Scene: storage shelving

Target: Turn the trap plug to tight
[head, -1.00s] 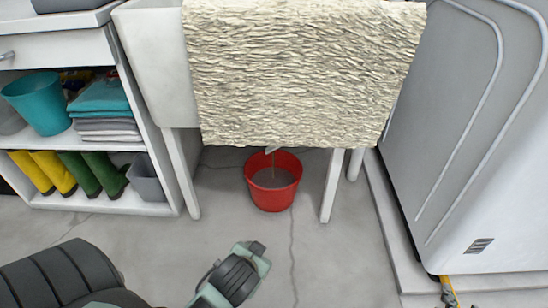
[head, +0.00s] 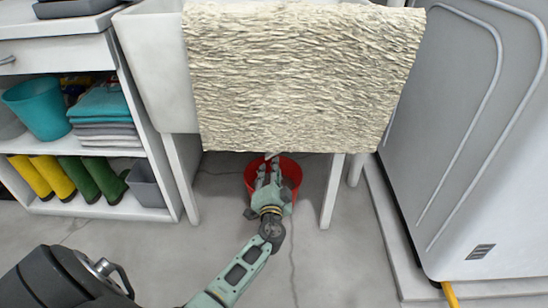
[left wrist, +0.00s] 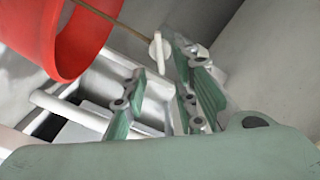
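The trap plug (left wrist: 157,54), a small white disc with a flat bar-shaped grip, shows in the left wrist view. A thin brown stream runs from it towards the red bucket (left wrist: 62,35). My left gripper (left wrist: 160,62) is open, with one green finger on each side of the plug; I cannot tell whether either finger touches it. In the head view my left gripper (head: 268,168) reaches over the red bucket (head: 291,172), under the hanging towel (head: 300,75). The towel and fingers hide most of the plug there. My right gripper is not in view.
The sink (head: 155,65) stands on white legs (head: 332,190) either side of the bucket. A shelf unit (head: 100,210) with boots and towels is at left, a large grey-white appliance (head: 470,130) at right. The floor in front is clear.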

